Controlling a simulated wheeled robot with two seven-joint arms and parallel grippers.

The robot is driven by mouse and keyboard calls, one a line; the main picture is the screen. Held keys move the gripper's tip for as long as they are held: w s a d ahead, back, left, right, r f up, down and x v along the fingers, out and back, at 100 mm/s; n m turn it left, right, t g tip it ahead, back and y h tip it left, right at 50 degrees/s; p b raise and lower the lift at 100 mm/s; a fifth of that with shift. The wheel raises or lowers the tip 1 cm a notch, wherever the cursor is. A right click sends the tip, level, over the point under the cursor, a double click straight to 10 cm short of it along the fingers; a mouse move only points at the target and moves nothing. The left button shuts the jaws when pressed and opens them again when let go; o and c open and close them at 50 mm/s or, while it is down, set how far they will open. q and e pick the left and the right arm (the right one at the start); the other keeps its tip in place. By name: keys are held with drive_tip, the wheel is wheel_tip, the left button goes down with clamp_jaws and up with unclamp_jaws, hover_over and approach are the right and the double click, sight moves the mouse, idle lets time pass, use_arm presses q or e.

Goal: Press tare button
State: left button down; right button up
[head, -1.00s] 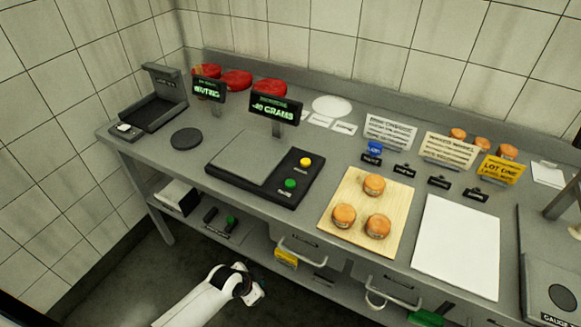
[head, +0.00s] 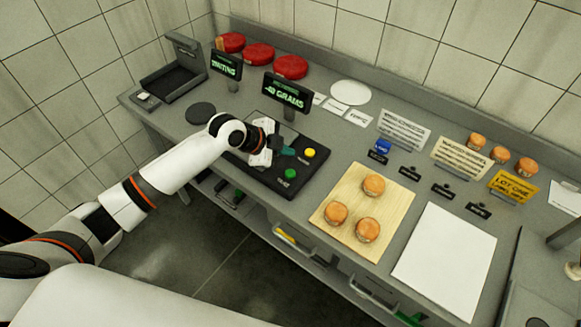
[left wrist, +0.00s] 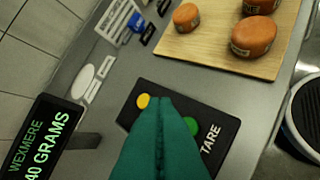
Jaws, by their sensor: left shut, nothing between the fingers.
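The black scale (head: 262,178) stands on the steel table. Its green button (head: 291,174) is at the front right of its panel, with a yellow button (head: 309,153) behind it. In the left wrist view the green button (left wrist: 192,125) lies beside the word TARE, partly hidden by my fingers. My left gripper (head: 288,153) is shut and empty, above the scale's panel. Its green fingers (left wrist: 160,101) point toward the panel between the two buttons in the left wrist view. I cannot tell its exact height. My right gripper is not in view.
The scale display (head: 287,94) reads 40 GRAMS, with a mark before it. Another display (head: 226,65) reads WAITING. Right of the scale is a wooden board (head: 345,192) with three small orange cheeses. Red wheels (head: 259,54) stand behind. A white sheet (head: 444,252) lies farther right.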

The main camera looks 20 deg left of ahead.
sight(286, 174)
use_arm(q)
drive_tip(key=shift+w+a+r, duration=0.1)
drive_tip(key=shift+w+r, duration=0.4)
drive_tip(key=shift+r, duration=0.1)
drive_tip(key=shift+a, duration=0.1)
drive_tip(key=shift+f, duration=0.15)
wheel_tip(286, 174, down, 9)
drive_tip(key=b, duration=0.7)
drive_tip(key=shift+r, duration=0.2)
idle(1.3)
drive_tip(key=shift+f, duration=0.4)
